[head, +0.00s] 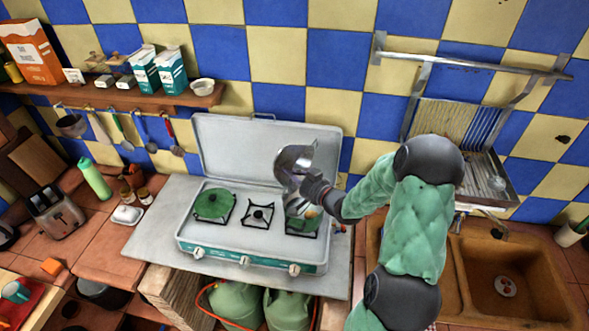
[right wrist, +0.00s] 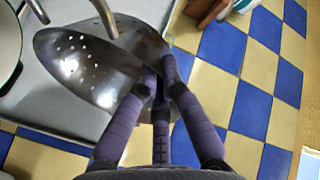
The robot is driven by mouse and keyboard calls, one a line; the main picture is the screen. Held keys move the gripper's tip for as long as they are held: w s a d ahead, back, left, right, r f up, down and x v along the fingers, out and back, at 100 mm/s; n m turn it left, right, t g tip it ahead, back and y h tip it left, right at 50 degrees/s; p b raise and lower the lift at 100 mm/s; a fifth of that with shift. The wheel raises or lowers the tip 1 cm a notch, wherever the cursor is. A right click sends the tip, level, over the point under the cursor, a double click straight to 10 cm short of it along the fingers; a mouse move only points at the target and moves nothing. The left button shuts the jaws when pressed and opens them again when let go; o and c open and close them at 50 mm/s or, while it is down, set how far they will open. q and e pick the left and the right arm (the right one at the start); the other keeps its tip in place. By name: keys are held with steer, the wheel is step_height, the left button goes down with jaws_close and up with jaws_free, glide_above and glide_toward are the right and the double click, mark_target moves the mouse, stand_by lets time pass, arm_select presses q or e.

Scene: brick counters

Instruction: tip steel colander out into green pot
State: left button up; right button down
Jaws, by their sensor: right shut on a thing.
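The steel colander (head: 291,165) is held above the right side of the stove and looks steeply tilted. My right gripper (head: 314,186) is shut on its edge. In the right wrist view, the shiny perforated colander (right wrist: 95,62) lies between and beyond the purple fingers (right wrist: 158,75). A green pot (head: 293,222) sits on the right burner, below the gripper and partly hidden by it. A pale pot interior with a green rim (right wrist: 9,45) shows at the left edge of the wrist view. I cannot see what the colander holds. My left gripper is out of view.
The camping stove (head: 255,248) has its lid (head: 240,150) raised behind. A green lidded vessel (head: 211,204) sits on the left burner; the middle burner (head: 259,214) is bare. A sink (head: 510,285) and dish rack (head: 455,125) are right; a utensil shelf (head: 150,101) is left.

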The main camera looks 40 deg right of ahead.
steer(key=w+a+r+n+g+h+p, duration=0.1)
steer(key=w+a+g, duration=0.2)
steer(key=w+g, duration=0.25)
steer(key=w+a+r+n+g+h+p, duration=0.1)
steer(key=w+a+g, duration=0.1)
steer(key=w+g, duration=0.35)
steer(key=w+a+f+n+g+h+p, duration=0.1)
steer(key=w+f+g+h+p, duration=0.2)
steer(key=w+f+g+p, duration=0.2)
steer(key=shift+w+a+f+g+p, duration=0.3)
steer(key=shift+f+g+p, duration=0.4)
steer(key=shift+f+p, duration=0.4)
stand_by(1.1)
